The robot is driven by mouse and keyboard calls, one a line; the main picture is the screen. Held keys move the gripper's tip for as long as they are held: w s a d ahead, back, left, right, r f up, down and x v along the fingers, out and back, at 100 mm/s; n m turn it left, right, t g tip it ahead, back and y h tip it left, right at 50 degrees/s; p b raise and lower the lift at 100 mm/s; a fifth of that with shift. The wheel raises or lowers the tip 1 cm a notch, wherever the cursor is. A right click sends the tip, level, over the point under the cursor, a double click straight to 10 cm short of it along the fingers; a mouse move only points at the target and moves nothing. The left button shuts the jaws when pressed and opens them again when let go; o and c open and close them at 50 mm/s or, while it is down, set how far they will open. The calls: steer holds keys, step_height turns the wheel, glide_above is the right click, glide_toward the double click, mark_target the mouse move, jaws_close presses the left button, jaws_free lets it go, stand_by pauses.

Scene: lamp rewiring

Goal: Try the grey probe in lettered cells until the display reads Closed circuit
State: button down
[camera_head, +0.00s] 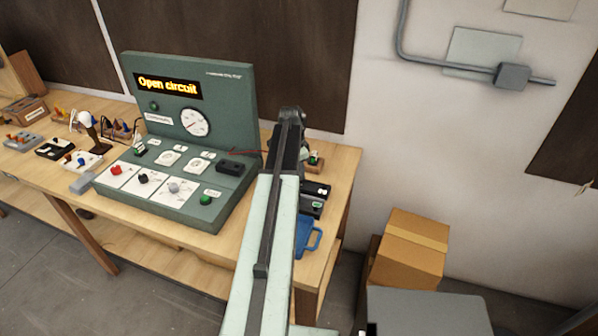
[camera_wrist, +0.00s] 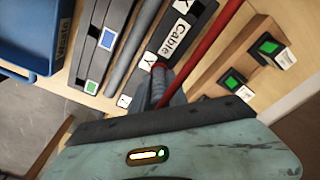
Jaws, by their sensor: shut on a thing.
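The display (camera_head: 168,86) on the green console (camera_head: 225,98) reads "Open circuit". My gripper (camera_wrist: 160,92) points down over the right end of the bench in the wrist view. In the head view my arm hides it. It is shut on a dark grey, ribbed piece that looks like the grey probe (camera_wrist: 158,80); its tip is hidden. Around it are dark blocks, one with a "Cable" label (camera_wrist: 178,38) and small letter tags, one reading Y (camera_wrist: 150,60). Another dark block (camera_wrist: 96,55) carries a green and a blue square. Whether the probe touches a cell cannot be told.
A red rod or lead (camera_wrist: 208,42) and a grey one (camera_wrist: 130,50) run beside the gripper. Green-topped terminals (camera_wrist: 268,46) stand to the right. Cardboard boxes (camera_head: 408,248) stand on the floor at right.

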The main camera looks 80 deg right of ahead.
steer(key=shift+f+b, duration=0.4)
steer(key=shift+f, duration=0.05)
steer(key=c, duration=1.2)
jaws_free()
steer(key=shift+c, duration=0.2)
steer(key=shift+r, duration=0.1)
steer(key=r+p, duration=0.7)
steer(key=p, duration=0.1)
steer(key=shift+w+a+r, duration=0.3)
steer(key=shift+w+r, duration=0.05)
steer(key=shift+r, duration=0.05)
steer(key=shift+f, duration=0.1)
